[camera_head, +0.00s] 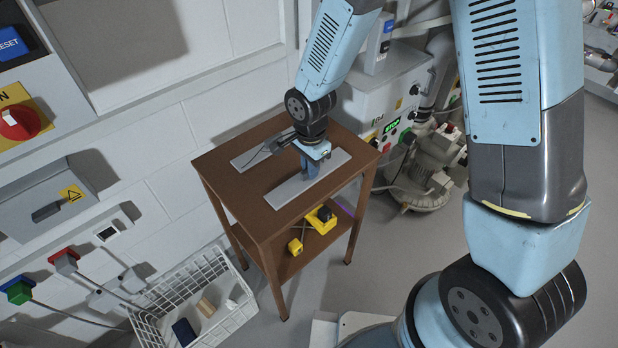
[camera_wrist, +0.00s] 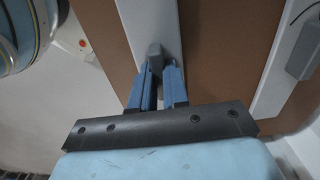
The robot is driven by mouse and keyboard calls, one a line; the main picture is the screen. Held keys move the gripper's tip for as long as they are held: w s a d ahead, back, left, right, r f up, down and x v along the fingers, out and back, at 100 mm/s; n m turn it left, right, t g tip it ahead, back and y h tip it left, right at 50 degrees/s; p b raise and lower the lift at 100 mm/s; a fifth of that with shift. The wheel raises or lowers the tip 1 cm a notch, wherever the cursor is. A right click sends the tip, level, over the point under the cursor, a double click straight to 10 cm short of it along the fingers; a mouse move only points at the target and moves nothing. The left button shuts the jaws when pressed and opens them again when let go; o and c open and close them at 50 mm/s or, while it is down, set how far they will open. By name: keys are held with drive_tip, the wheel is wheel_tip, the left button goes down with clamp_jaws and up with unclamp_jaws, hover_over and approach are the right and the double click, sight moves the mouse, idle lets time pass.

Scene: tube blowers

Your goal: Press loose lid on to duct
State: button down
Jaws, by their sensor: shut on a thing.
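A long flat pale grey strip (camera_head: 285,193) lies on the brown table top. I cannot tell whether it is the lid, the duct or both together. It also shows in the wrist view (camera_wrist: 148,20), running away from my gripper. My gripper (camera_head: 311,171) points down over its middle. In the wrist view my gripper's blue fingers (camera_wrist: 159,80) are shut on a small dark grey block (camera_wrist: 155,52) at the strip. The fingers hide the lower part of the block, so its contact with the strip is unclear.
A second pale strip (camera_head: 246,158) lies on the table (camera_head: 225,178), with a grey box (camera_wrist: 304,55) and thin cable by it. Yellow items (camera_head: 318,220) sit on the lower shelf. A white basket (camera_head: 215,262) stands at front left; a grey machine (camera_head: 375,100) stands behind.

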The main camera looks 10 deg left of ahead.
drive_tip(key=shift+r, duration=0.1)
drive_tip(key=shift+r, duration=2.9)
drive_tip(key=shift+w, duration=0.1)
